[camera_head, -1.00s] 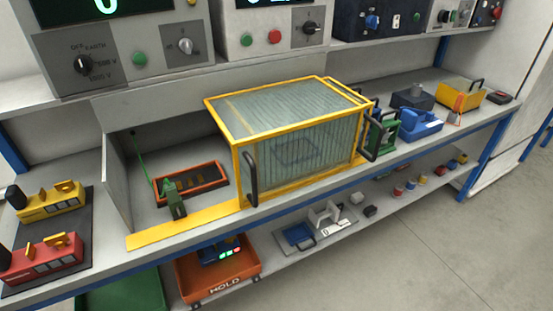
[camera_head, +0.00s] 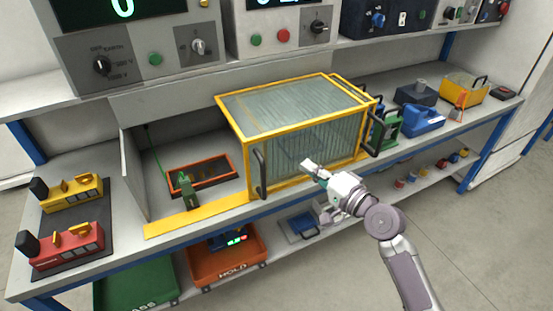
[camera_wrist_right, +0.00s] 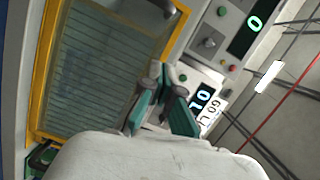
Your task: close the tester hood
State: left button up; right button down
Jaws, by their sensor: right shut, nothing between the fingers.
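The tester hood (camera_head: 300,105) is a yellow-framed box with ribbed clear panels on the bench. It stands over the right part of the tester bay, and the left part of the bay is uncovered. A dark upright handle (camera_head: 260,173) is on its front left, and another dark handle (camera_head: 376,130) is at its right end. The hood's yellow frame and panel also show in the wrist view (camera_wrist_right: 100,65). My right gripper (camera_head: 308,164) is shut and empty, in front of the hood's front panel, between the two handles. Whether it touches the panel I cannot tell. My left gripper is not in view.
In the open bay lie an orange-rimmed tray (camera_head: 232,170) and a green clamp (camera_head: 187,190). A yellow strip (camera_head: 195,218) runs along the front edge. Yellow and red devices (camera_head: 65,245) stand at left. Below are an orange HOLD bin (camera_head: 250,270) and a green bin (camera_head: 135,288).

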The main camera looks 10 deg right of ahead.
jog(key=w+a+f+p, duration=0.1)
jog(key=w+a+p, duration=0.1)
jog(key=w+a, duration=0.3)
jog(key=a, duration=0.3)
jog(key=shift+p, duration=0.35)
jog(key=shift+f, duration=0.1)
jog(key=shift+a, duration=0.1)
